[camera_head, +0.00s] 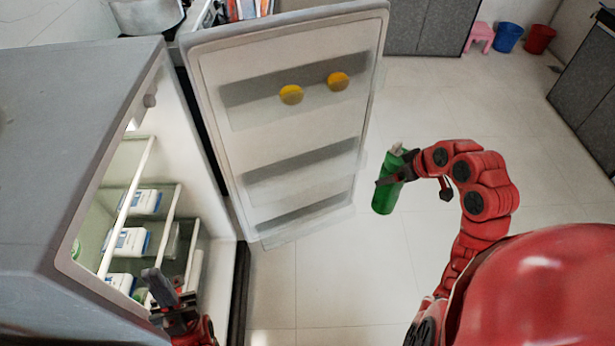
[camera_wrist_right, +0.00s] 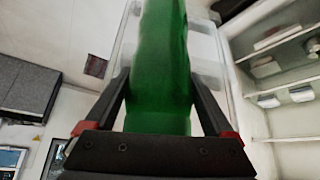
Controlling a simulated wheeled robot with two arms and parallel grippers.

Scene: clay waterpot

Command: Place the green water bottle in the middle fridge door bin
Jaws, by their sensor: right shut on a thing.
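The green water bottle (camera_head: 386,190) hangs upright in the air right of the open fridge door (camera_head: 290,130). My right gripper (camera_head: 392,178) is shut on it; in the right wrist view the bottle (camera_wrist_right: 160,75) stands between both fingers (camera_wrist_right: 160,100). The door has several clear bins. The top bin (camera_head: 300,98) holds two orange-yellow round things. The middle bin (camera_head: 303,170) looks empty, and the lowest bin (camera_head: 305,215) does too. The bottle is apart from the door. My left gripper (camera_head: 166,290) is at the lower left, in front of the fridge opening; its finger spacing is unclear.
The fridge body (camera_head: 80,110) fills the left side, with white cartons (camera_head: 130,242) on its shelves. A pot (camera_head: 146,15) stands behind it. A pink stool (camera_head: 480,38), blue bucket (camera_head: 508,37) and red bucket (camera_head: 538,40) are far back. The floor between is clear.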

